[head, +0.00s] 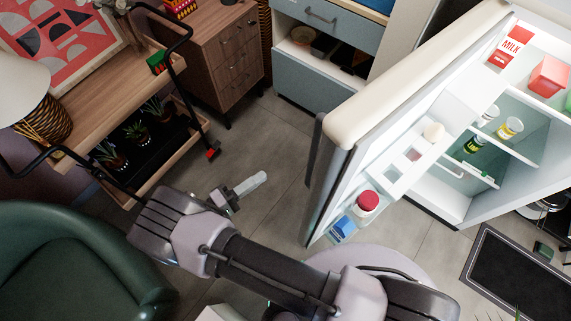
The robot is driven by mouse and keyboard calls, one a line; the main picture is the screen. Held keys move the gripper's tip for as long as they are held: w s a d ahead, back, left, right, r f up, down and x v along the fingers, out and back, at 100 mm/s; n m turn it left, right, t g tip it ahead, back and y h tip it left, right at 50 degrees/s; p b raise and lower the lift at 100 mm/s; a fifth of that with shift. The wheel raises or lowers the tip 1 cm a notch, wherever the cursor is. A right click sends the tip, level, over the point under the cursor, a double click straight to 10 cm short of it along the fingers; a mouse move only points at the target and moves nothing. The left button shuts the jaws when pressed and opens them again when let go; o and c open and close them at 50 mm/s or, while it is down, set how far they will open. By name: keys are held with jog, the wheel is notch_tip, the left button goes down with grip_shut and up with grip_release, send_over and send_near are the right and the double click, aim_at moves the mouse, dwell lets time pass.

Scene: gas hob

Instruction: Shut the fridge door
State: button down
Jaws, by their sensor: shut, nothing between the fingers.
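The fridge (519,145) stands at the right with its cream door (345,119) swung wide open toward the middle of the picture. The door's inner shelves hold a jar with a red lid (367,202) and a blue carton (343,229). A dark handle (315,150) runs down the door's outer side. My gripper (262,178) is shut and empty, over the floor to the left of the door. A gap of floor shows between it and the handle.
A wooden trolley (100,90) with plants stands at the left, and a green armchair (75,265) at the lower left. Grey floor (265,140) is clear between trolley and door.

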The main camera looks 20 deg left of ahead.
jog(key=w+d+b, duration=0.1)
jog(key=w+d, duration=0.4)
jog(key=d, duration=0.4)
jog(key=shift+w+d+b, duration=0.25)
jog(key=shift+d+b, duration=0.05)
jog(key=shift+b, duration=0.05)
